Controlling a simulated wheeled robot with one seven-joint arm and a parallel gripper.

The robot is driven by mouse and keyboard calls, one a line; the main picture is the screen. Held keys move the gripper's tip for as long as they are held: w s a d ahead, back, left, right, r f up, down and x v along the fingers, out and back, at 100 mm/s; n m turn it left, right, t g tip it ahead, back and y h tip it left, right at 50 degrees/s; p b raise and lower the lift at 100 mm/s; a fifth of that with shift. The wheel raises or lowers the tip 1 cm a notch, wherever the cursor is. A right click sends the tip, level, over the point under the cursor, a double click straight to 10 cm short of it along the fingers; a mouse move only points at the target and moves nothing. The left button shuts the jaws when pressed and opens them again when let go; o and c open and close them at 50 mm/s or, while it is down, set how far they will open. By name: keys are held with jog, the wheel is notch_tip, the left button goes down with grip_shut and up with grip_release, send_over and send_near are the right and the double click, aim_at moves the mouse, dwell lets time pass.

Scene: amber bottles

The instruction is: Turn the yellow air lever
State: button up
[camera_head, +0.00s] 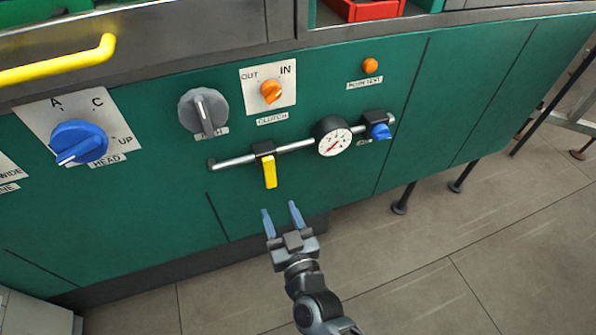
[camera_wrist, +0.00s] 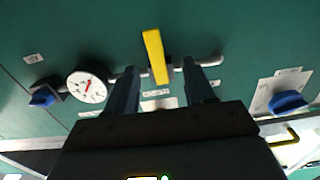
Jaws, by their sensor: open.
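The yellow air lever (camera_head: 270,172) hangs down from a black valve block on a grey pipe along the green panel. In the wrist view the yellow lever (camera_wrist: 156,56) shows between and beyond my two fingertips. My gripper (camera_head: 282,216) is open and empty, with blue-grey fingers pointing at the panel. In the head view it is just below the lever. I see no contact between the fingers and the lever; the exact gap in depth is hard to tell. The gripper also shows in the wrist view (camera_wrist: 162,84).
Along the pipe (camera_head: 232,162) sit a round gauge (camera_head: 333,136) and a small blue knob (camera_head: 380,131). Above are a grey knob (camera_head: 204,110), an orange clutch knob (camera_head: 271,91) and an orange button (camera_head: 370,66). A large blue knob (camera_head: 80,143) and yellow handle (camera_head: 60,65) are at left.

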aim_at(271, 181)
jog(key=x, duration=0.7)
jog(key=d+b+x, duration=0.1)
jog(key=x, duration=0.2)
jog(key=shift+w+a+r, duration=0.15)
jog(key=shift+w+r, duration=0.05)
jog(key=shift+w, duration=0.25)
grip_shut()
